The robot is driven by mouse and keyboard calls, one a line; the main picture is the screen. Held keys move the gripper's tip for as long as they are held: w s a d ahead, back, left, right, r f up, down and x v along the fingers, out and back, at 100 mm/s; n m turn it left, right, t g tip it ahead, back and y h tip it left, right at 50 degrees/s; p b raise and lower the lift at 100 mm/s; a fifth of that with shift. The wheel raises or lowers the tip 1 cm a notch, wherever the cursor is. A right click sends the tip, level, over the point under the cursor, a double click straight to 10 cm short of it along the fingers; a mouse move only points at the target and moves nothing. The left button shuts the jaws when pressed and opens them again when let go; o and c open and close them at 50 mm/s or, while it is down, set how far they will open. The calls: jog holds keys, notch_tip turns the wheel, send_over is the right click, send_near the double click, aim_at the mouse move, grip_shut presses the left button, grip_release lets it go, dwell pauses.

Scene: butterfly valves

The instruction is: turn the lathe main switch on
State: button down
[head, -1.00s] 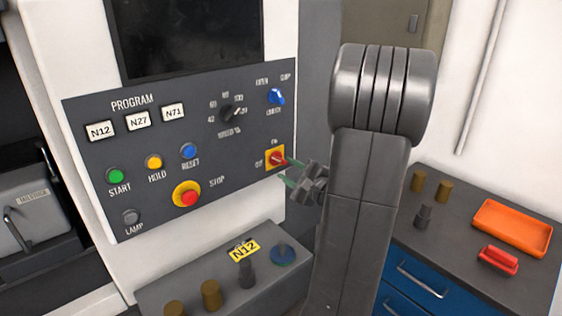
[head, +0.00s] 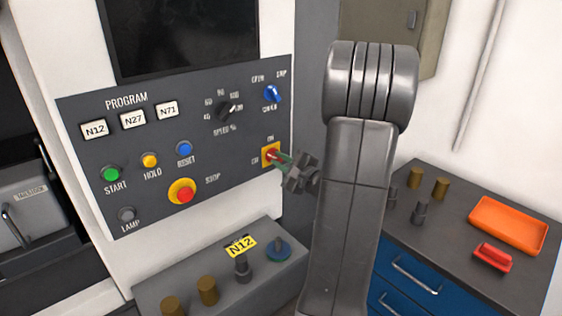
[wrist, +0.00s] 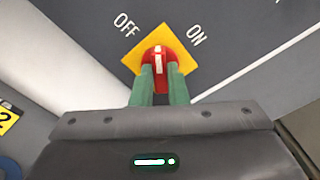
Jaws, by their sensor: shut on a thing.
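The main switch is a red rotary knob (wrist: 158,56) with a white mark, on a yellow square plate (wrist: 184,52). In the wrist view the mark points up, between the OFF and ON labels. In the head view the switch's yellow plate (head: 265,155) is at the lower right of the control panel, with ON above it and OFF to its left. My gripper (wrist: 160,72) is shut on the knob, one green finger on each side. In the head view my gripper (head: 283,159) reaches the switch from the right, partly covering the knob.
The grey panel (head: 210,130) also holds a red stop button (head: 184,195), a blue selector (head: 271,93) and a black speed dial (head: 226,111). Below is a ledge with pegs and an N12 tag (head: 240,246). A bench with an orange tray (head: 508,226) stands right.

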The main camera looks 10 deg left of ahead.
jog(key=shift+m, duration=0.3)
jog(key=m, duration=0.4)
jog(key=shift+m, duration=0.4)
jog(key=m+p, duration=0.1)
jog(key=m, duration=0.4)
jog(key=shift+m, duration=0.4)
jog(key=c, duration=1.4)
grip_release()
jog(key=shift+c, duration=0.2)
jog(key=shift+d, duration=0.1)
jog(key=b+v, duration=0.3)
jog(key=v, duration=1)
jog(key=shift+s+d, duration=0.25)
